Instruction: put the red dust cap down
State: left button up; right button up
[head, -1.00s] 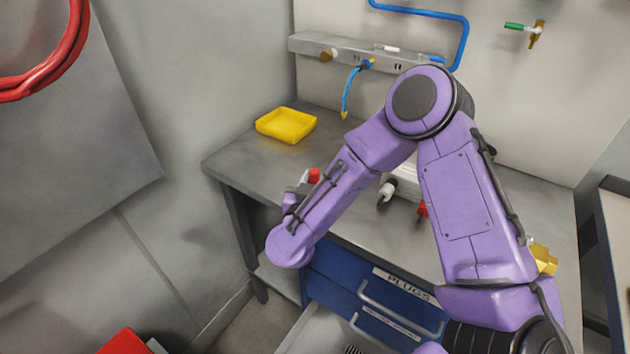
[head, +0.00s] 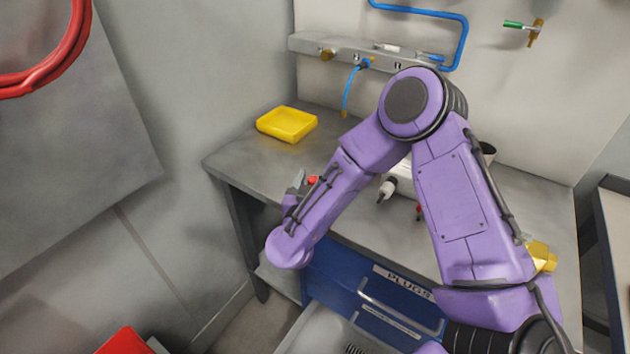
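The red dust cap (head: 313,180) shows as a small red patch above the grey bench top, just beyond the forearm of my purple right arm, which partly hides it. My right gripper (head: 304,182) is mostly hidden behind that arm. One light grey finger shows just left of the red cap. I cannot tell whether the fingers touch the cap or whether it rests on the bench. My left gripper is not in view.
A yellow tray (head: 286,136) sits at the bench's back left, with bare bench (head: 245,160) in front. A blue hose (head: 350,90) hangs from the wall rail. A white-and-black fitting (head: 387,189) lies behind my arm. Below is a blue drawer unit (head: 345,273) with an open drawer.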

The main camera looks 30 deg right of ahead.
jog(key=shift+s+f, duration=0.2)
jog(key=shift+f, duration=0.25)
jog(key=shift+a+r, duration=0.1)
jog(key=shift+r, duration=0.5)
jog(key=b+v, duration=0.1)
jog(key=v, duration=1)
jog(key=shift+s+a+r, duration=0.1)
jog(key=shift+a, duration=0.05)
